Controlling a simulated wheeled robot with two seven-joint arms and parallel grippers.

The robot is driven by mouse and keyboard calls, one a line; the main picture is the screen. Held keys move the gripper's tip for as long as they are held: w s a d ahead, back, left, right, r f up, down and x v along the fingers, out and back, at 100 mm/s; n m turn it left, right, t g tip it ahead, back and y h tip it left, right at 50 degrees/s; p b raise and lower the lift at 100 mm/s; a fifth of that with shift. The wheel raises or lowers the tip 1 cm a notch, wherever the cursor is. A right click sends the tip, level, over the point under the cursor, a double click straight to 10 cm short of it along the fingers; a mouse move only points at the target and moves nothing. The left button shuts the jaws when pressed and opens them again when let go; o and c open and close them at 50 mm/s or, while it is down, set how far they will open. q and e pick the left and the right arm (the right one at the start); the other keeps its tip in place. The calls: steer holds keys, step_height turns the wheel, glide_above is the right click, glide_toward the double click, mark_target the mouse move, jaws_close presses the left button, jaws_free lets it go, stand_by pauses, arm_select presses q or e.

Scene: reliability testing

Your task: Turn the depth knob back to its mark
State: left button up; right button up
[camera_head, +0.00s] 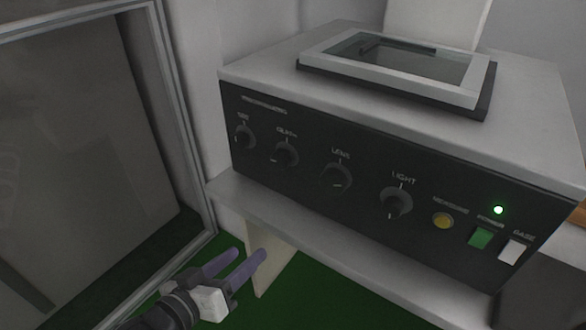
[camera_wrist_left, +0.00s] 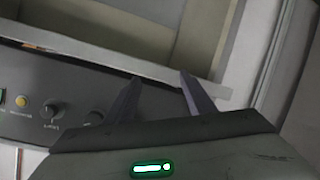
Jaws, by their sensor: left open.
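The dark front panel (camera_head: 350,215) of a grey instrument carries a row of black knobs. From left to right in the head view they are the first knob (camera_head: 243,138), the second (camera_head: 285,153), the third (camera_head: 336,179) and the one labelled LIGHT (camera_head: 396,204). Their white pointer lines are small; the other labels are too blurred for me to tell which is depth. My left gripper (camera_head: 250,253) is open and empty, below and in front of the panel's left part, apart from the knobs. In the left wrist view its fingers (camera_wrist_left: 160,76) are spread. My right gripper is not in view.
A yellow button (camera_head: 443,221), a green switch (camera_head: 480,238), a white switch (camera_head: 512,251) and a lit green lamp (camera_head: 498,210) are at the panel's right. The instrument stands on a grey shelf (camera_head: 375,265). A framed pane (camera_head: 85,150) stands at left. The floor is green.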

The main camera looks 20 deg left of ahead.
mark_target(278, 161)
arm_select(q)
steer(key=w+r+n+t+h+b, duration=0.2)
steer(key=w+r+n+t+h, duration=0.15)
steer(key=r, duration=1.15)
steer(key=shift+m+y, duration=0.45)
steer(key=x, duration=1)
steer(key=shift+d+f, duration=0.25)
steer(key=c, duration=1.1)
